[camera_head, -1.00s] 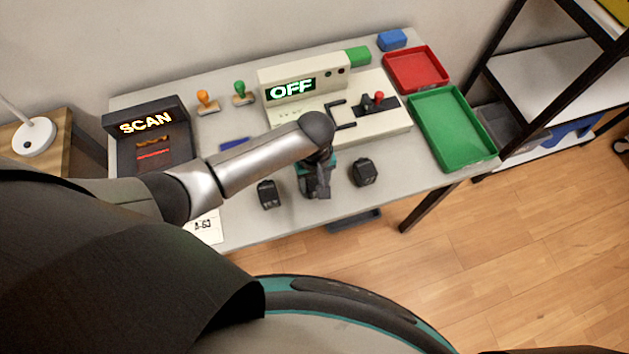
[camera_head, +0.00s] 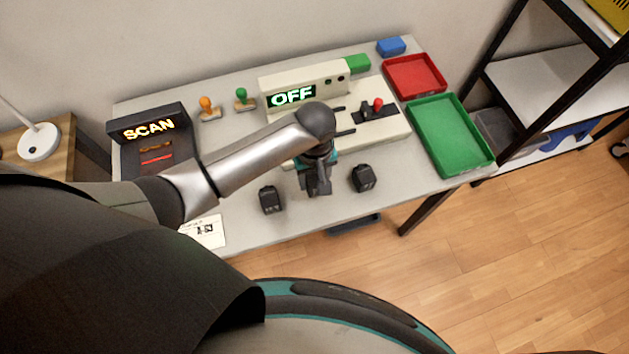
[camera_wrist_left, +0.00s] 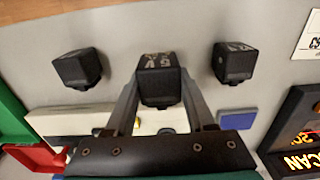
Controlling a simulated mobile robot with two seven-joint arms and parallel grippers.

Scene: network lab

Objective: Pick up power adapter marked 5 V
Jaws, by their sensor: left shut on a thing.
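Three black block-shaped power adapters are in view. My left gripper (camera_head: 318,186) points down over the front of the table and is shut on the middle adapter (camera_wrist_left: 159,80), which sits between its two fingers in the left wrist view. Light print on this adapter's face is upside down and seems to read 5 V. The second adapter (camera_head: 270,199) stands left of the gripper and the third adapter (camera_head: 363,178) stands right of it, both untouched. Their print is too small to read. I cannot tell whether the held adapter is clear of the table. My right gripper is not in view.
Behind the gripper stands a cream test station (camera_head: 345,128) with an OFF display. A SCAN device (camera_head: 150,140) is at left, a green tray (camera_head: 448,130) and red tray (camera_head: 414,75) at right. Two stamps (camera_head: 242,97) stand at the back. A label card (camera_head: 207,232) lies front left.

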